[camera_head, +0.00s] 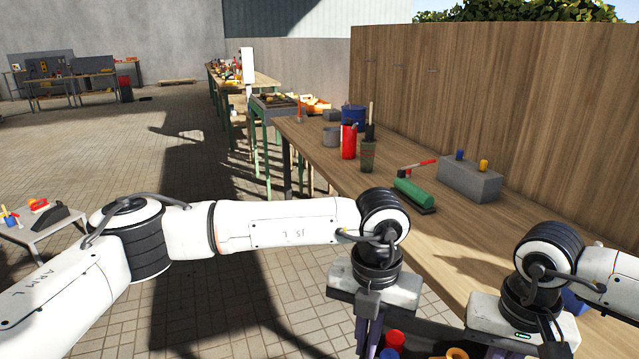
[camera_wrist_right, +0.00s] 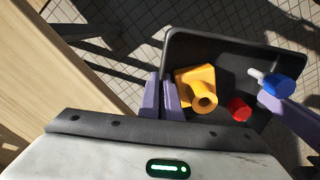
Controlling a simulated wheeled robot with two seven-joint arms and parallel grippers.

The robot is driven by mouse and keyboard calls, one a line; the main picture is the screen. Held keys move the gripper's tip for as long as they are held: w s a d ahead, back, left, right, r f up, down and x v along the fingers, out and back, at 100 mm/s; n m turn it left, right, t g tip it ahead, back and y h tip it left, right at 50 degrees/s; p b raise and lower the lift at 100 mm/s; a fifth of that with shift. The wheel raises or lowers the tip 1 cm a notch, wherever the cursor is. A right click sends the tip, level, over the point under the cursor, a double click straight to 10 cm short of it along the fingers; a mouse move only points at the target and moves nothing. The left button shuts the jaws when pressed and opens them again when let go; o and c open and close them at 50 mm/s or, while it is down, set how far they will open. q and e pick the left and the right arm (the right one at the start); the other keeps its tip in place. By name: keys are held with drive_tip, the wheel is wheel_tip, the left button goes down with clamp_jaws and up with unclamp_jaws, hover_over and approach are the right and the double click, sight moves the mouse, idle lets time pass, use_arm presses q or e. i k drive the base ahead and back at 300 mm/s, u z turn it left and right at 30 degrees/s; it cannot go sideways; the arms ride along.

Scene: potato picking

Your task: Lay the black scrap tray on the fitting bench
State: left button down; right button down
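The black scrap tray (camera_head: 428,334) hangs between my two grippers at the bottom of the head view. It also shows in the right wrist view (camera_wrist_right: 235,50), above the paved floor, holding a yellow fitting (camera_wrist_right: 200,88), a red piece (camera_wrist_right: 239,109) and a blue-headed piece (camera_wrist_right: 284,88). My left gripper (camera_head: 369,338) has its purple fingers close together at the tray's left side, seemingly on its wall. My right gripper (camera_wrist_right: 163,97) is shut on the opposite wall. The fitting bench (camera_head: 470,237) is the long wooden table beside the tray.
A wooden wall (camera_head: 500,90) backs the bench. The bench's near part looks largely clear.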

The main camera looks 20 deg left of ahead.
sight(318, 130)
drive_tip(key=u, duration=0.25)
drive_tip(key=k, duration=0.35)
drive_tip(key=u, duration=0.9)
drive_tip(key=i, duration=1.15)
drive_tip(key=u, duration=0.5)
drive_tip(key=i, duration=3.75)
drive_tip(key=z, duration=0.3)
drive_tip(key=i, duration=1.15)
drive_tip(key=z, duration=1.25)
drive_tip(key=i, duration=0.6)
drive_tip(key=z, duration=1.2)
drive_tip(key=i, duration=0.75)
drive_tip(key=z, duration=0.4)
